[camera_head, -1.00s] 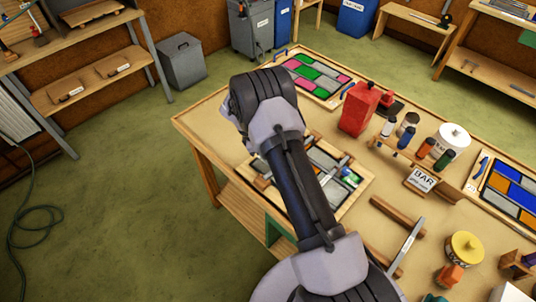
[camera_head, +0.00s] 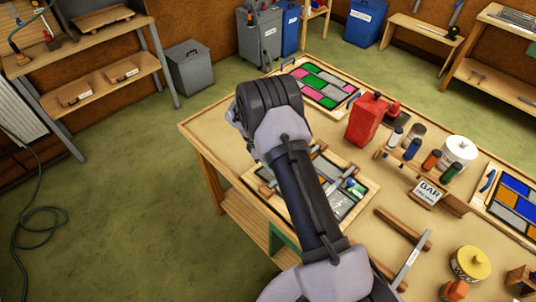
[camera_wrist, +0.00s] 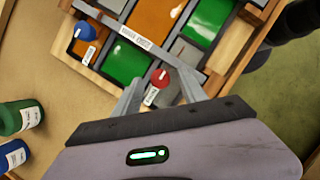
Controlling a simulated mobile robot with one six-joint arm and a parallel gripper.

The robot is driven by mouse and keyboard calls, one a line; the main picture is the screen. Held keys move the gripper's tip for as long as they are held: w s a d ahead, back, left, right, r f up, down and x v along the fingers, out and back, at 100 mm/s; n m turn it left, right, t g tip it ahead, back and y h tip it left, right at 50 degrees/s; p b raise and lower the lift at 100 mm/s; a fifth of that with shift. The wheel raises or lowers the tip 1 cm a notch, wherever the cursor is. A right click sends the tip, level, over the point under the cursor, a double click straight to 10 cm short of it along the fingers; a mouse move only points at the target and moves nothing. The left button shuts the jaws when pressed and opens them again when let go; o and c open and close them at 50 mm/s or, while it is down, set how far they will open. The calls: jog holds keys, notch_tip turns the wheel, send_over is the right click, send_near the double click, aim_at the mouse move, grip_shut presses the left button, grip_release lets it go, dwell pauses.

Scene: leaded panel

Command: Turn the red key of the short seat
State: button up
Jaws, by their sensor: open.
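In the wrist view a red knob-like key (camera_wrist: 160,77) with a small white tag sits at the panel's edge, by a metal bar (camera_wrist: 135,40) with a printed label too blurred to read surely. A blue key (camera_wrist: 87,33) with its own tag is at the upper left. My gripper (camera_wrist: 158,84) is open, its two fingers on either side of the red key; whether they touch it I cannot tell. The leaded panel (camera_wrist: 126,62) has green, orange and grey panes. In the head view my arm hides the gripper and much of the panel board (camera_head: 365,190).
Green (camera_wrist: 22,117) and blue (camera_wrist: 14,155) bottles lie at lower left in the wrist view.

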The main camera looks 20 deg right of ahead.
jog(key=p+v, duration=0.2)
jog(key=v, duration=1.4)
jog(key=shift+r, duration=0.35)
jog(key=shift+f, duration=0.1)
